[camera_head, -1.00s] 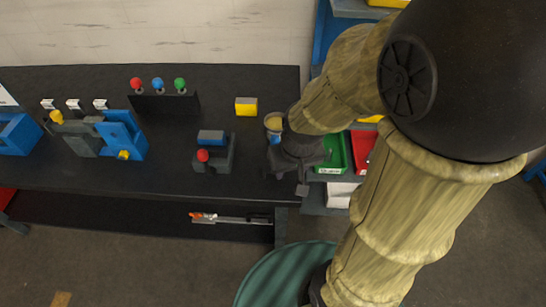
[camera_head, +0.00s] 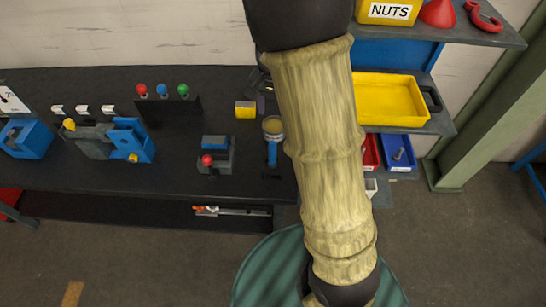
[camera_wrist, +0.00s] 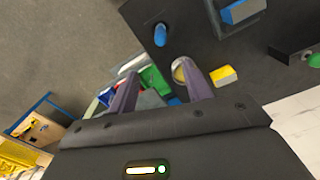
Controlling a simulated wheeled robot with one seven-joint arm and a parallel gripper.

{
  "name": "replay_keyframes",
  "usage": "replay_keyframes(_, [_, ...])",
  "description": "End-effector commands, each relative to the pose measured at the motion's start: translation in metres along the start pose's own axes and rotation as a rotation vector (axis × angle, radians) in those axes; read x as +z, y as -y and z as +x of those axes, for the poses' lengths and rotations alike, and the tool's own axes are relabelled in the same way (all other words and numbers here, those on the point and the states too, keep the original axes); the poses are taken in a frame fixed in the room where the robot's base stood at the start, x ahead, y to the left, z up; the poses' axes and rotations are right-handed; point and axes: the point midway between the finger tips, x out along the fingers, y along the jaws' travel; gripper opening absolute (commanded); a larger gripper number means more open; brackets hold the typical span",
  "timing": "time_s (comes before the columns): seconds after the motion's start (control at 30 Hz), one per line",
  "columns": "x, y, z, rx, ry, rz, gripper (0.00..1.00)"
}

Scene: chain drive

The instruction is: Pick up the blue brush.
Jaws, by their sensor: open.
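The blue brush (camera_head: 272,153) stands near the right end of the black bench in the head view, just in front of a round tin. In the wrist view its blue handle (camera_wrist: 160,35) shows beyond my fingertips and roughly between their lines. My gripper (camera_wrist: 160,70) is open and empty, with its two fingers apart. The brush is clear of the fingers. In the head view my gripper is mostly hidden behind my arm, at the back of the bench near the yellow block.
The round tin (camera_head: 272,126) and a yellow-grey block (camera_head: 245,109) stand close behind the brush. A dark fixture with a red knob (camera_head: 207,160) is to its left. Shelves with a yellow tray (camera_head: 390,100) and coloured bins stand at the right. The bench front is clear.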

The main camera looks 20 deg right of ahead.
Motion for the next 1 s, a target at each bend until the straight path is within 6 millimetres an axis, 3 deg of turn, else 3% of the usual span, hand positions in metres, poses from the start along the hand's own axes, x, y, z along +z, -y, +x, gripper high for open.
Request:
replay_keyframes(0.23, [0.001,0.000,0.013,0.002,0.003,-0.003,0.50])
replay_keyframes(0.8, [-0.001,-0.003,0.110,0.002,0.002,0.002,0.50])
replay_keyframes(1.0, [-0.001,-0.002,0.123,0.000,-0.001,0.002,0.50])
